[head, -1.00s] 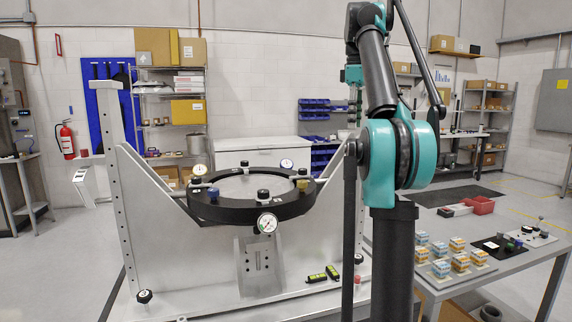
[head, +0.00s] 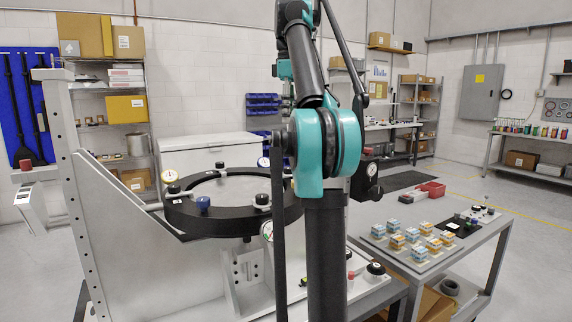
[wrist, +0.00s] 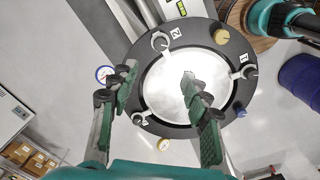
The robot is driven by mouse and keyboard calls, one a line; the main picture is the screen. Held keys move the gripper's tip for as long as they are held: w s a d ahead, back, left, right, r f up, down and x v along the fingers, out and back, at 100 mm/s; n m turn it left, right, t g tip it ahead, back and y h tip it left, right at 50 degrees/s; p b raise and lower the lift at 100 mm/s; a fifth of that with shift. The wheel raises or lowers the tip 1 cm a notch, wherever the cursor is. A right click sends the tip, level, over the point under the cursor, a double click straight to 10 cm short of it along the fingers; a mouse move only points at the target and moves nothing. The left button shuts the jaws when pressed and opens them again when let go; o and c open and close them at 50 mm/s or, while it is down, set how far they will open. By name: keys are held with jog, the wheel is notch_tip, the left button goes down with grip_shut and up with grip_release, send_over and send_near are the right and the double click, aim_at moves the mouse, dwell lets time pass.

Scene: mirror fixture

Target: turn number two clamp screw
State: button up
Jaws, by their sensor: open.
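The mirror fixture's black ring (head: 183,222) stands on a grey metal frame, with a round mirror (wrist: 185,85) inside it. In the wrist view the ring (wrist: 213,122) carries several clamp screws with white number labels. The label that reads 2 (wrist: 176,33) is at the top, beside a dark clamp screw (wrist: 160,41). My gripper (wrist: 157,72) is open and empty, its two green-padded fingers spread over the ring's left part and the mirror. The number two screw lies beyond the fingertips, apart from them. My gripper cannot be made out in the head view.
A dial gauge (wrist: 104,74) is close to the left finger. A side table (head: 470,240) with several small blocks stands right of the fixture.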

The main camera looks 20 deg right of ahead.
notch_tip(320, 180, down, 16)
jog(key=shift+r, duration=0.25)
dwell(0.3)
grip_shut()
dwell(0.4)
